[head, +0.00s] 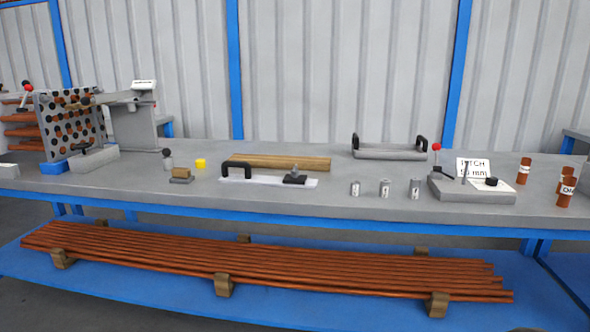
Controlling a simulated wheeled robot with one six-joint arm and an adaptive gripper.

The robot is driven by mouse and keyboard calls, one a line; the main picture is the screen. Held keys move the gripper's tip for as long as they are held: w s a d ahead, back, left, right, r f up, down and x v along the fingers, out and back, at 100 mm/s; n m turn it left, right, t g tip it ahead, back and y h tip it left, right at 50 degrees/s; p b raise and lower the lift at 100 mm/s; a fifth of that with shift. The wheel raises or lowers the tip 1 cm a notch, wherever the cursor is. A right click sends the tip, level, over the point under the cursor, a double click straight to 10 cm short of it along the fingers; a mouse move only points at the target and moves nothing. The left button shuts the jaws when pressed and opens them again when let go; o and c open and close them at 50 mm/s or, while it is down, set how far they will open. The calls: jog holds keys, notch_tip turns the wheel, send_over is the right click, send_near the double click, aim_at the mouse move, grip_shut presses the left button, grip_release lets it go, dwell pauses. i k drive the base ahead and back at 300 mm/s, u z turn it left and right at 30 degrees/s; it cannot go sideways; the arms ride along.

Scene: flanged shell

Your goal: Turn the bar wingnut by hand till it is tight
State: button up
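I cannot pick out the bar wingnut for certain at this size. A grey block (92,160) on the left of the bench carries a small dark bar-like part (84,149) on its top, which may be the wingnut. A flat white plate (262,181) in the middle has a black handle at its left and a dark block with a grey knob (295,176) at its right. My gripper is not in view, and nothing is seen touching these things.
The grey bench (340,207) has a clear front strip. A perforated tube plate (70,125) stands at the left. A wooden board (280,161), several small metal cylinders (385,188) and a base with a red-knobbed lever (460,190) stand farther right. Copper tubes (260,262) lie below.

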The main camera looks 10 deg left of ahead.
aim_at(294, 173)
jog(key=u, duration=0.3)
jog(key=k, duration=0.4)
jog(key=u, duration=1.4)
jog(key=i, duration=1)
jog(key=z, duration=0.95)
jog(key=i, duration=0.75)
jog(key=z, duration=0.75)
